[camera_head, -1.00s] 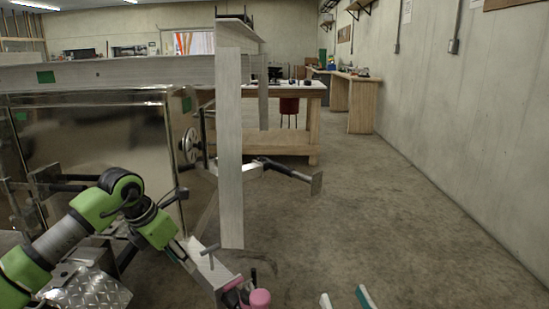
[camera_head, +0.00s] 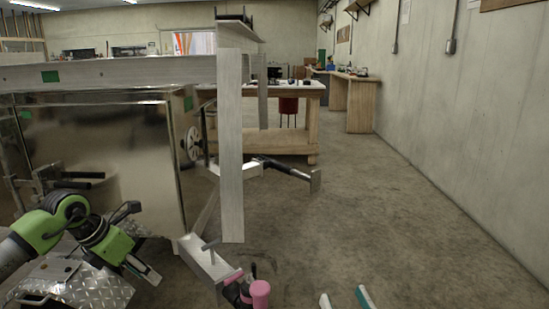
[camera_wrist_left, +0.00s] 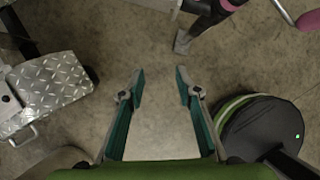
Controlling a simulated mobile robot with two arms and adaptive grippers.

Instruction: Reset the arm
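My left arm, green and grey, comes in from the left of the head view. Its left gripper (camera_head: 150,276) hangs low beside the trailer's aluminium tongue (camera_head: 205,259). In the left wrist view the left gripper (camera_wrist_left: 160,76) has its two teal-lined fingers well apart, with only bare concrete floor between them. My right gripper (camera_head: 345,300) shows only as two pale and teal fingertips at the bottom edge of the head view. They are apart with floor between them; the rest is out of view.
The shiny trailer (camera_head: 95,150) stands at the left, with an upright aluminium post (camera_head: 231,145) beside it. A diamond-plate box (camera_head: 65,282) lies near my left arm. A pink-handled part (camera_head: 260,293) sits at the tongue's end. The floor at right is clear up to the wall.

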